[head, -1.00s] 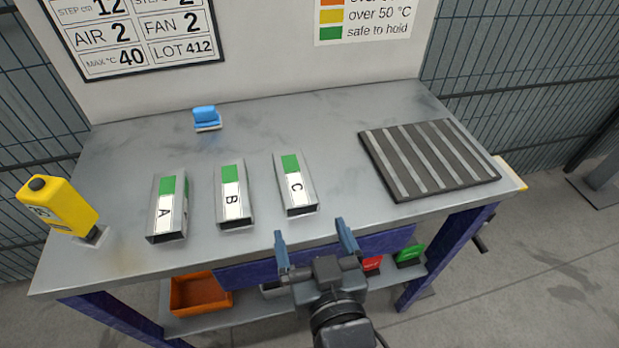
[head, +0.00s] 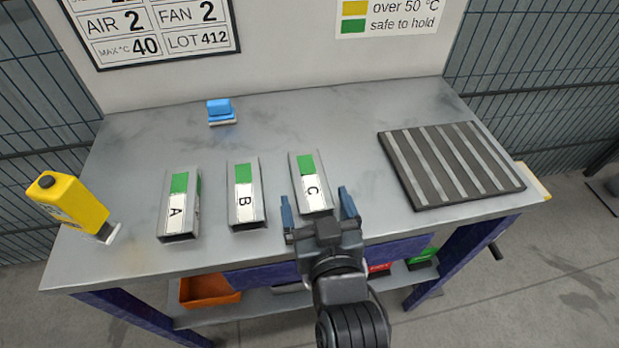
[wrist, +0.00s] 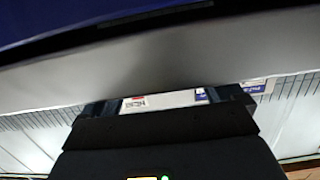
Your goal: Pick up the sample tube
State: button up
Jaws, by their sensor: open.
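Three short square metal tubes lie side by side on the grey table: A (head: 179,208), B (head: 244,198) and C (head: 312,186). Each has a white lettered label and a green patch at its far end. Which one is the sample tube is not marked. My gripper (head: 318,203) is open and empty at the table's front edge, its fingertips on either side of C's near end in the head view. I cannot tell its height against C. In the wrist view, the dark gripper body (wrist: 160,130) shows, and no tube can be made out.
A dark ribbed mat (head: 450,165) lies on the right of the table. A yellow bottle (head: 72,203) leans at the left, and a blue brush-like block (head: 220,110) sits at the back. An orange bin (head: 207,290) is on the shelf below. The table's back middle is clear.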

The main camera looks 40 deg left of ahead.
aim_at(312, 188)
jog(key=shift+x, duration=1.8)
jog(key=shift+r, duration=0.1)
jog(key=c, duration=1.2)
